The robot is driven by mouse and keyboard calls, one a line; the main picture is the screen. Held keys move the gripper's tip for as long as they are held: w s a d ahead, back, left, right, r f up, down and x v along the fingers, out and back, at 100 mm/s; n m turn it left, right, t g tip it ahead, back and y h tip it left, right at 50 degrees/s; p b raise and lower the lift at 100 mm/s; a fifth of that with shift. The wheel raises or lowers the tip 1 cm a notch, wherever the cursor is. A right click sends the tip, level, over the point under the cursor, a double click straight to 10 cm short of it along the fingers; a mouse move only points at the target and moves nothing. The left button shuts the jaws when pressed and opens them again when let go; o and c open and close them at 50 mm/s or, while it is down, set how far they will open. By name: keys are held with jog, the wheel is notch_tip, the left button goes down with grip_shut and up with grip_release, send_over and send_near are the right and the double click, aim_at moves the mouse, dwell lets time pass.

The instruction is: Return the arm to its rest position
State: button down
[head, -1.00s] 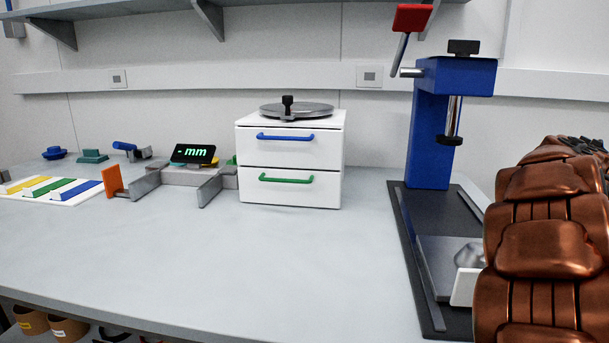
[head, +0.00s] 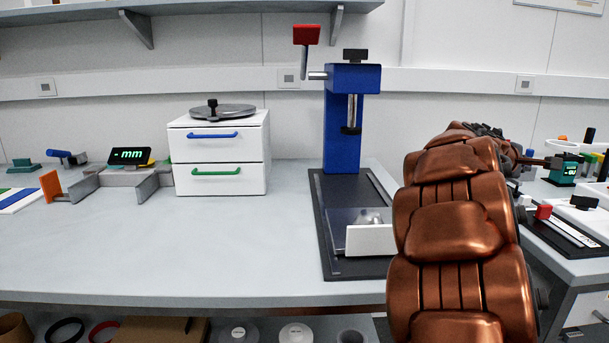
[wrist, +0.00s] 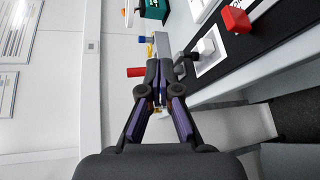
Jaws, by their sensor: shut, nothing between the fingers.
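My arm is the copper-coloured limb at the right of the head view, stretching away over the right side of the bench.
A blue press (head: 344,120) on a dark base stands left of my arm. A second bench (head: 580,238) is at the right. The front middle of the main bench is clear.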

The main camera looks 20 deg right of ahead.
jog(key=s+a+f+m+y+p, duration=0.1)
jog(key=s+a+m+y+p, duration=0.15)
jog(key=a+p, duration=0.6)
jog(key=s+a+m+y+p, duration=0.15)
jog(key=a+y+p, duration=0.25)
jog(key=a, duration=1)
jog(key=s+a+f+m+y+p, duration=0.1)
jog(key=s+a+y+p, duration=0.2)
jog(key=a+p, duration=0.55)
jog(key=s+a+g+y+p, duration=0.2)
jog(key=s+a, duration=0.5)
jog(key=a, duration=0.5)
jog(key=s+a+g+y+p, duration=0.1)
jog(key=s+a+y+p, duration=0.2)
jog(key=s+a, duration=0.4)
jog(key=a+p, duration=0.1)
jog(key=a, duration=0.4)
jog(key=shift+s+r+n+g, duration=0.15)
jog(key=shift+s+n+g, duration=0.15)
jog(key=shift+s+g, duration=0.1)
